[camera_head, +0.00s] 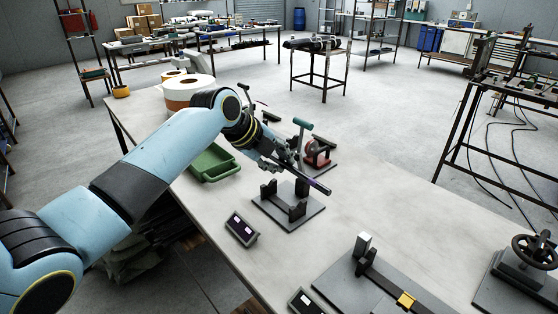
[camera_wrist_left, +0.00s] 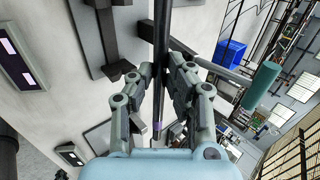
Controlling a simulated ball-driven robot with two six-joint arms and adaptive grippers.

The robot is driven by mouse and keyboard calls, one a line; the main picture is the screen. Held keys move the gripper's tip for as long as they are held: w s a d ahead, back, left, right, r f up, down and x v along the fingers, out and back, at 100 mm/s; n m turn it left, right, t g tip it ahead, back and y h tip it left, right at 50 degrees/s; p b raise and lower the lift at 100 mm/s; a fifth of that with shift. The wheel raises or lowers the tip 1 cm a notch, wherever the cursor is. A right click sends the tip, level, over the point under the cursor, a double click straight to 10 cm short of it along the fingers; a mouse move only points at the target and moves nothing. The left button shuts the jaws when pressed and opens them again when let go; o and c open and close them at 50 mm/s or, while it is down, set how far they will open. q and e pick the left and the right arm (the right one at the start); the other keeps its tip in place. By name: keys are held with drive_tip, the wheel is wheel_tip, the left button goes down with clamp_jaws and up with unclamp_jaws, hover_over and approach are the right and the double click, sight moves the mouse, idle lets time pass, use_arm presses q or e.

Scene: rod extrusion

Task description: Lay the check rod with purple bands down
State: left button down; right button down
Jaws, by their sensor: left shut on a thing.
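The check rod (camera_head: 313,182) is dark and slim, with a purple band near its right end in the head view. My left gripper (camera_head: 282,164) is shut on it and holds it above the grey stand with dark upright rests (camera_head: 310,215); the exact gap cannot be told. In the left wrist view, the rod (camera_wrist_left: 160,42) runs lengthwise between the fingers of my left gripper (camera_wrist_left: 161,75), with a purple band (camera_wrist_left: 157,126) close to the palm. My right gripper is not in view.
A small display box (camera_head: 242,228) lies left of the stand. A red clamp with a teal handle (camera_head: 317,154) stands just behind the stand. A long grey fixture (camera_head: 345,283) is at the front.

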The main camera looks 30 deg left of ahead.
use_arm(q)
wheel_tip(320, 180, down, 7)
drive_tip(key=b, duration=0.5)
drive_tip(key=shift+r, duration=0.1)
drive_tip(key=shift+f+b, duration=0.7)
drive_tip(key=shift+f, duration=0.25)
drive_tip(key=shift+r, duration=0.1)
drive_tip(key=c, duration=1)
unclamp_jaws()
drive_tip(key=shift+o, duration=0.6)
